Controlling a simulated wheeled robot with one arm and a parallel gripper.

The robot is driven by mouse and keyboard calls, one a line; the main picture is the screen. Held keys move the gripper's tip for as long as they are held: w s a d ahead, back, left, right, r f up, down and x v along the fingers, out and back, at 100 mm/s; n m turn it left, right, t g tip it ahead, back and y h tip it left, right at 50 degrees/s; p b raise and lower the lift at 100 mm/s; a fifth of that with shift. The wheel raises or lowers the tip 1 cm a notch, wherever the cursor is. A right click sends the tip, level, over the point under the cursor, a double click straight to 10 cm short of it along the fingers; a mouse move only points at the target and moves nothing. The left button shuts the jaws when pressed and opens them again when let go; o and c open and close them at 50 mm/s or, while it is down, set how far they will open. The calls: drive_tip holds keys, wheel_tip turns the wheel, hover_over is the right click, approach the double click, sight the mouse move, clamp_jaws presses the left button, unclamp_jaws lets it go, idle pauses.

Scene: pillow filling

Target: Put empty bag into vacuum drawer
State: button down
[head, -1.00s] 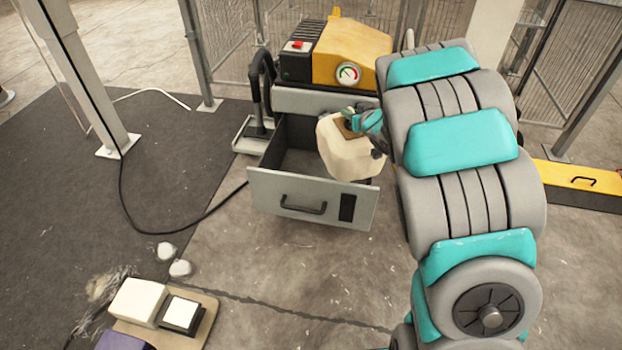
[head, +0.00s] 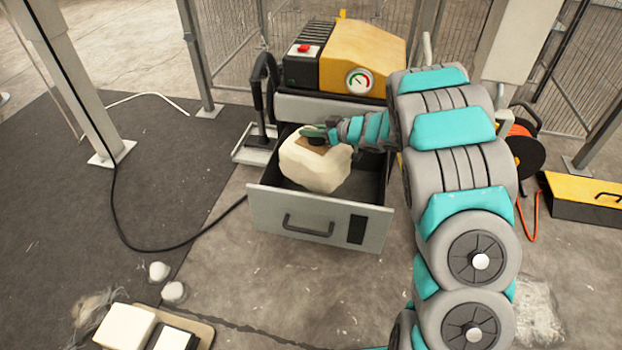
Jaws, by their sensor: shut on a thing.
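The cream-coloured bag (head: 315,166) hangs from my gripper (head: 318,137), which is shut on a brown patch at its top. The bag is over the open vacuum drawer (head: 318,226), its lower part seeming to dip inside the front panel. Whether it touches the drawer floor cannot be told. The drawer is pulled out from the vacuum machine (head: 350,60), which has a yellow cover, a round gauge and a red button. The dark drawer inside shows to the right of the bag. My arm reaches in from the right, and the fingertips are small and partly hidden.
A black hose on a stand (head: 261,100) is left of the drawer. A black cable crosses the floor on the left. Small white lumps (head: 172,290) and a board with white blocks (head: 128,328) lie at lower left. An orange reel (head: 525,150) and a yellow box (head: 588,197) are at right.

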wheel_tip(320, 180, down, 18)
drive_tip(key=b, duration=0.2)
drive_tip(key=shift+f, duration=0.25)
drive_tip(key=c, duration=0.9)
unclamp_jaws()
drive_tip(key=shift+f, duration=0.15)
drive_tip(key=v, duration=0.7)
drive_tip(key=shift+s+d+r, duration=0.1)
drive_tip(key=shift+s+r, duration=0.05)
drive_tip(key=shift+r, duration=0.15)
